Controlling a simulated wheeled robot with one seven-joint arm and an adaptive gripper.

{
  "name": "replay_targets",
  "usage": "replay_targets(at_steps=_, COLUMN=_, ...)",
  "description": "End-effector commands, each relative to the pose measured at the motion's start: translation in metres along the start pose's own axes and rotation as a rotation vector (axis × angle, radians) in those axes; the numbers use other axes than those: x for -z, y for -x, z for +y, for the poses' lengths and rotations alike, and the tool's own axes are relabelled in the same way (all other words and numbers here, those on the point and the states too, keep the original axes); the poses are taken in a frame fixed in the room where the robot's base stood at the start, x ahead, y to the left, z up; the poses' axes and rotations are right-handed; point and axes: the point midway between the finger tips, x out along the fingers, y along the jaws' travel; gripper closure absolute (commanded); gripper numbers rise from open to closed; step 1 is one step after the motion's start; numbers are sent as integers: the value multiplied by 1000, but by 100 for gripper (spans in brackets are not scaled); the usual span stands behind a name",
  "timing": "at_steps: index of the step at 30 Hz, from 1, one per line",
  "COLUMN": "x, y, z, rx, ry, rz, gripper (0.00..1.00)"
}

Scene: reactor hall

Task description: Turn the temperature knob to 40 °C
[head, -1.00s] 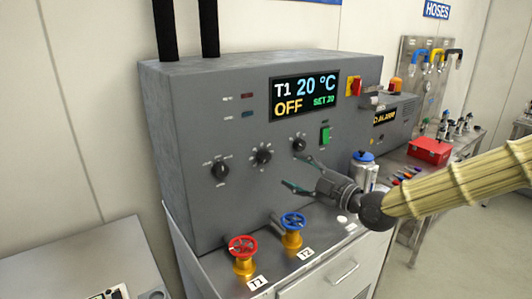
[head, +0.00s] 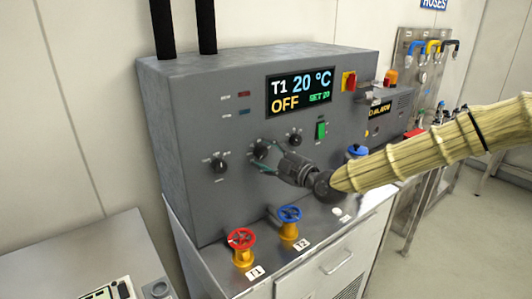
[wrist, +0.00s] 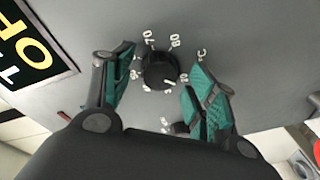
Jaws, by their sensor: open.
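The temperature knob (wrist: 158,72) is a black dial on the grey panel, with white numbers such as 70 and 80 and a °C mark around it in the wrist view. A pale pointer mark shows on its face, but I cannot tell its exact reading. In the head view it is the middle knob (head: 260,150). My gripper (wrist: 164,64) is open, its green-padded fingers on either side of the knob with gaps visible. In the head view my gripper (head: 265,158) is close to the panel at this knob. The display (head: 301,91) reads T1 20 °C, OFF, SET 20.
Other black knobs sit left (head: 219,165) and right (head: 295,139) on the panel. A green switch (head: 321,130) is further right. Below stand a red valve (head: 241,238) and a blue valve (head: 289,213) on the ledge.

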Motion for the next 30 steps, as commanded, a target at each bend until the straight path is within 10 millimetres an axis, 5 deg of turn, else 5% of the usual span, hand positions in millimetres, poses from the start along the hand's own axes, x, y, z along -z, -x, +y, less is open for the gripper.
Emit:
replay_targets(at_steps=11, x=0, y=-4, z=0, rx=0, ry=0, rz=-1, gripper=43)
replay_targets(at_steps=19, x=-1, y=-3, z=0, rx=0, ry=0, rz=-1, gripper=88)
replay_targets(at_steps=30, x=-2, y=-4, z=-2, rx=-6, ry=-40, rz=3, gripper=88)
